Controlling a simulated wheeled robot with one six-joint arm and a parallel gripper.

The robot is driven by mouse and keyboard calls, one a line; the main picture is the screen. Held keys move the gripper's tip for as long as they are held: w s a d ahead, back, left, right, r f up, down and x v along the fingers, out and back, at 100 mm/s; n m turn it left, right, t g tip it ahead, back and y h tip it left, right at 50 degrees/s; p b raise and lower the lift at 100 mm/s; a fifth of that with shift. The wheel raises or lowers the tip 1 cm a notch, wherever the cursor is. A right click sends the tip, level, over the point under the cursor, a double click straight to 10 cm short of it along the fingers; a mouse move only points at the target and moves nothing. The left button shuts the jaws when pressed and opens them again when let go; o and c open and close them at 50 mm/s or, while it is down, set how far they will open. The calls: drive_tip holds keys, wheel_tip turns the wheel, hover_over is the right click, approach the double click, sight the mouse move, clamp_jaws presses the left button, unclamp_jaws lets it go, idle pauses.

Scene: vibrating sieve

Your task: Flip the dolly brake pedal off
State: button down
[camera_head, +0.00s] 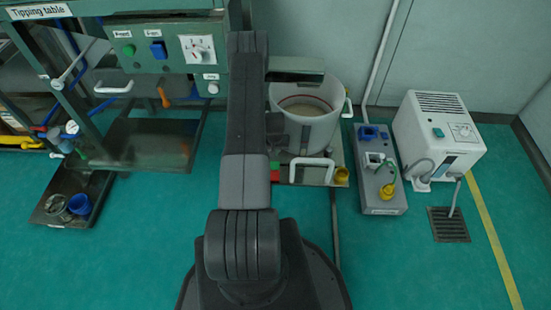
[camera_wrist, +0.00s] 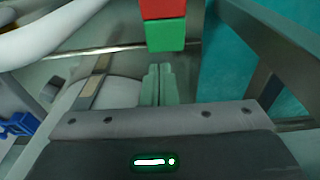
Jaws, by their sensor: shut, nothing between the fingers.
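The dolly (camera_head: 337,157) stands below the sieve frame and carries a white drum (camera_head: 322,125). Its brake pedal (camera_head: 275,172) is a small red and green block at the dolly's front left corner, beside my arm. In the wrist view the pedal's green part (camera_wrist: 166,35) and red part (camera_wrist: 163,8) show at the top centre. My gripper (camera_wrist: 157,68) is shut and empty, its fingertips just short of the green part in the picture. I cannot tell whether they touch. My arm hides the gripper in the head view.
A white handle (camera_head: 312,164) crosses the drum's front, and a yellow part (camera_head: 341,175) sits at the dolly's right corner. A grey socket box (camera_head: 380,180) and a white machine (camera_head: 438,135) stand to the right.

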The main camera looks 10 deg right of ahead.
wheel_tip(320, 180, up, 8)
drive_tip(key=p, duration=0.1)
drive_tip(key=shift+w+f, duration=0.2)
drive_tip(key=shift+w, duration=0.05)
drive_tip(key=shift+d+f, duration=0.1)
drive_tip(key=b, duration=0.2)
hover_over(275, 169)
drive_tip(key=w, duration=0.2)
drive_tip(key=f, duration=0.9)
drive_tip(key=shift+d+f, duration=0.25)
drive_tip(key=shift+d, duration=0.05)
drive_tip(key=shift+a+f, duration=0.1)
drive_tip(key=shift+f, duration=0.3)
drive_tip(key=shift+s+a+r+t+b, duration=0.1)
drive_tip(key=shift+s+a+t+b, duration=0.25)
drive_tip(key=shift+t+b, duration=0.3)
drive_tip(key=shift+s+d+r+t+h+b, duration=0.2)
drive_tip(key=shift+s+r+t+h+b, duration=0.15)
drive_tip(key=shift+s+t, duration=0.3)
drive_tip(key=p+v, duration=0.2)
drive_tip(key=v, duration=0.4)
drive_tip(key=shift+r, duration=0.15)
drive_tip(key=shift+w, duration=0.1)
